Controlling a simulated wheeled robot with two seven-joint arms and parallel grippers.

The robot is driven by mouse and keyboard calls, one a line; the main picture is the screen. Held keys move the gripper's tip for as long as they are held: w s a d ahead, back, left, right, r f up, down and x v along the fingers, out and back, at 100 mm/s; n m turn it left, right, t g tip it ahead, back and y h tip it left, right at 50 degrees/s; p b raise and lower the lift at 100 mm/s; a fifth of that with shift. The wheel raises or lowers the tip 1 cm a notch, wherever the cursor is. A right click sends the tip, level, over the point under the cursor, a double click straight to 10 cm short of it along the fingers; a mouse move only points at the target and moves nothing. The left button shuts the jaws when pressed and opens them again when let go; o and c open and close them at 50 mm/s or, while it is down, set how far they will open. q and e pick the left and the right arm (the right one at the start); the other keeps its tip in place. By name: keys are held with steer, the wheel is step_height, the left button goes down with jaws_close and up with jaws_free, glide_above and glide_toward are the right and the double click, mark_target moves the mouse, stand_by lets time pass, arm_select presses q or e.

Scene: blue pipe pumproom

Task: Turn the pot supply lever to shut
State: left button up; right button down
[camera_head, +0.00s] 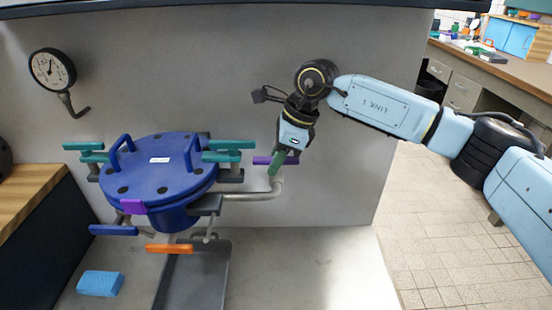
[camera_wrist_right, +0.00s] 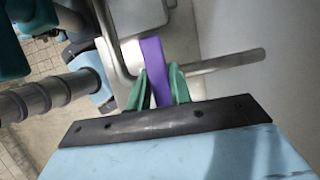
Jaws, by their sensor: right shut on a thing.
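The purple lever (camera_head: 262,160) sits at the pipe end to the right of the blue pot (camera_head: 158,175). In the head view it lies roughly level, with its middle hidden behind a green finger. My right gripper (camera_head: 275,164) reaches down onto it from above and is shut on it. In the right wrist view the purple lever (camera_wrist_right: 155,68) stands between the two green fingers of my right gripper (camera_wrist_right: 161,82). No label on the lever is readable. My left gripper is out of view.
Teal bars (camera_head: 228,150) flank the pot. A blue lever (camera_head: 113,230) and an orange lever (camera_head: 169,249) are below it. A grey pipe (camera_head: 255,196) runs right from the pot. A gauge (camera_head: 52,70) is on the wall. A blue sponge-like block (camera_head: 100,284) lies front left; the bench's front right is clear.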

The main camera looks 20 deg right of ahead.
mark_target(290, 159)
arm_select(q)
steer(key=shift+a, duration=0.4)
arm_select(e)
steer(key=c, duration=1.3)
jaws_free()
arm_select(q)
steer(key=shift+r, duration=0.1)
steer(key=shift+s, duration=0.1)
arm_select(e)
steer(key=shift+d+r, duration=0.1)
steer(key=shift+r, duration=0.15)
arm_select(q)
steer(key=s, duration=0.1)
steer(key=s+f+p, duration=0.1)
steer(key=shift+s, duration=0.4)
arm_select(e)
steer(key=v, duration=0.7)
steer(key=shift+s, duration=0.1)
